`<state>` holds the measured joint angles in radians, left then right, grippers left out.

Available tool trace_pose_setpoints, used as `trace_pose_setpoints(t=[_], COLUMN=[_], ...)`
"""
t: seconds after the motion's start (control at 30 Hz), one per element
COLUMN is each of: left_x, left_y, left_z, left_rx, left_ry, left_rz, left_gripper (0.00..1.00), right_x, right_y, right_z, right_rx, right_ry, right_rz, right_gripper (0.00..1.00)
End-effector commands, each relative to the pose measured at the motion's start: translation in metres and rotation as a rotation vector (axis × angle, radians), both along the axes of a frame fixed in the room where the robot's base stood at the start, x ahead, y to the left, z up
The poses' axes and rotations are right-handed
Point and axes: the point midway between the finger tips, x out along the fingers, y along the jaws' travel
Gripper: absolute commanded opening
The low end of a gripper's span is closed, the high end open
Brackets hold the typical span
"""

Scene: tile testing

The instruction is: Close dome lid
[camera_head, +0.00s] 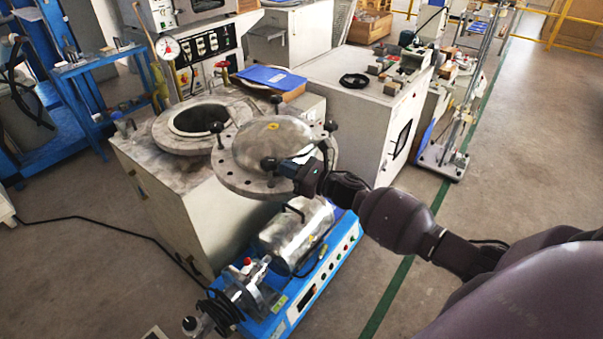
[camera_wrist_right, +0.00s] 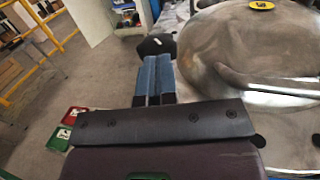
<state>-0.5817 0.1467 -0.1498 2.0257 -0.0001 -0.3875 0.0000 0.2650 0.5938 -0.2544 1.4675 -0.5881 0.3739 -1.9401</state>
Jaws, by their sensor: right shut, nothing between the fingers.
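The dome lid (camera_head: 271,148) is a round metal dome on a wide bolted flange. In the head view it sits swung out to the right of the round chamber opening (camera_head: 200,118), which is uncovered on top of the grey machine. In the right wrist view the dome lid (camera_wrist_right: 245,50) fills the right side. My right gripper (camera_head: 300,172) is at the lid's front right edge, beside a black knob; its fingers (camera_wrist_right: 154,80) are shut with nothing between them. A black knob (camera_wrist_right: 157,45) shows just beyond the fingertips; contact is unclear. My left gripper is not in view.
A blue pump unit (camera_head: 300,270) with a metal cylinder stands below the lid. A pressure gauge (camera_head: 167,47) rises behind the chamber. A white cabinet (camera_head: 370,120) stands at the right. Open floor (camera_head: 480,215) lies right of my arm.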

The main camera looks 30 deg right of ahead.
Motion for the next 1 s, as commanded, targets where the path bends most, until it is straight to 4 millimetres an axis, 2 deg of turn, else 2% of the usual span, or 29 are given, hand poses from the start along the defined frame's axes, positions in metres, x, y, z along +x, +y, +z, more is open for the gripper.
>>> trace_pose_setpoints(t=[0.17,0.53,0.67,0.87,1.0], left_x=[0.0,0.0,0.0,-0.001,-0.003], left_y=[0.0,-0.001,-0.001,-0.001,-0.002], left_z=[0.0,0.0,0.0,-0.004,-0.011], left_rx=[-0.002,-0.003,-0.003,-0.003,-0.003], left_ry=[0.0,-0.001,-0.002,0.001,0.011], left_rz=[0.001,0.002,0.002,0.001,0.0], left_gripper=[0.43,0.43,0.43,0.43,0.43], right_x=[0.006,0.007,0.009,0.022,0.04], right_y=[0.004,0.005,0.012,0.04,0.07], right_z=[0.0,0.0,0.0,-0.001,-0.002], right_rx=[0.001,0.001,0.002,0.004,0.006], right_ry=[0.001,0.001,0.0,0.001,0.002], right_rz=[0.0,-0.001,-0.011,-0.065,-0.132], right_gripper=[0.0,0.0,0.0,0.0,0.0])
